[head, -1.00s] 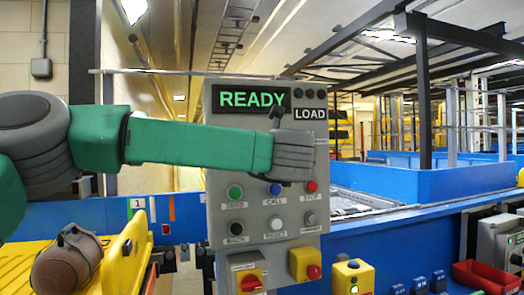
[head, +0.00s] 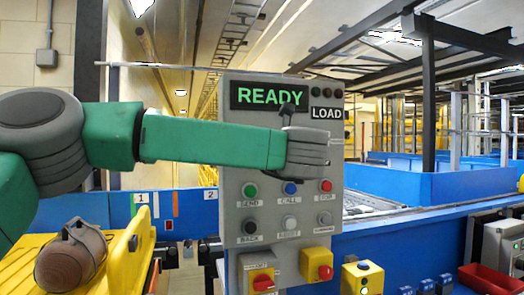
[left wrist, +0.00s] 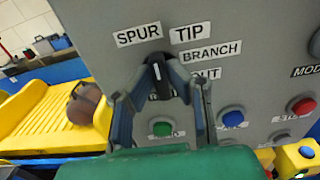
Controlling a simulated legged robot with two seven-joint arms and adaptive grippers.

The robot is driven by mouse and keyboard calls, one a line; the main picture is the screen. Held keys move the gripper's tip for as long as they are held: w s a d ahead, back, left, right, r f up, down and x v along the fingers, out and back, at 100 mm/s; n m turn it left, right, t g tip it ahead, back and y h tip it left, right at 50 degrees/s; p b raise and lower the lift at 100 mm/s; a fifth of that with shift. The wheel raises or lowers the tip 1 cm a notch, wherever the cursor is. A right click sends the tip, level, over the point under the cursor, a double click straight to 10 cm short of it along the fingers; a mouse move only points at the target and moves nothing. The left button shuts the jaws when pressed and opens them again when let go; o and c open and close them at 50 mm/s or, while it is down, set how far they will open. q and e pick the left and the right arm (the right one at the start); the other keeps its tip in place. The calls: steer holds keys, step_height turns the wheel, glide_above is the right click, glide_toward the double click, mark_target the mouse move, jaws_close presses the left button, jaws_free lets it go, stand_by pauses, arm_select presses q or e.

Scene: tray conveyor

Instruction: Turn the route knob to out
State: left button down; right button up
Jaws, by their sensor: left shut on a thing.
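The route knob (left wrist: 163,83) is a black knob with a white pointer line on a grey control panel (left wrist: 265,75). Labels SPUR, TIP, BRANCH and OUT (left wrist: 207,74) curve around its top and right. The pointer line points roughly upward, towards SPUR and TIP; I cannot tell the exact setting. My left gripper (left wrist: 166,80) is shut on the knob, a finger on each side. In the head view the same panel (head: 232,165) stands in the middle, and my left wrist hides the knob and its labels. My right gripper is in neither view.
Below the knob are green, blue (head: 290,188) and red push buttons, with more under them. A READY display (head: 270,95) is lit above, with LOAD beside it. A yellow tray (head: 110,265) bearing a brown lump (head: 70,262) lies at left. Blue conveyor walls (head: 440,184) run right.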

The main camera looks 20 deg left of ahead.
arm_select(q)
steer(key=shift+d+f+m+p, duration=0.1)
steer(key=shift+f+m+p, duration=0.15)
steer(key=shift+m+p, duration=2.85)
steer(key=shift+d+f+m+p, duration=0.15)
steer(key=shift+m+p, duration=1.1)
steer(key=shift+m, duration=3.7)
steer(key=shift+d+f+m+p, duration=0.1)
steer(key=shift+f+m+p, duration=0.2)
steer(key=shift+m+p, duration=2.8)
steer(key=shift+f+m+b, duration=0.1)
steer(key=shift+m+b, duration=0.8)
steer(key=shift+m, duration=0.15)
steer(key=c, duration=1.6)
jaws_free()
steer(key=shift+o, duration=0.2)
steer(key=shift+w, duration=0.15)
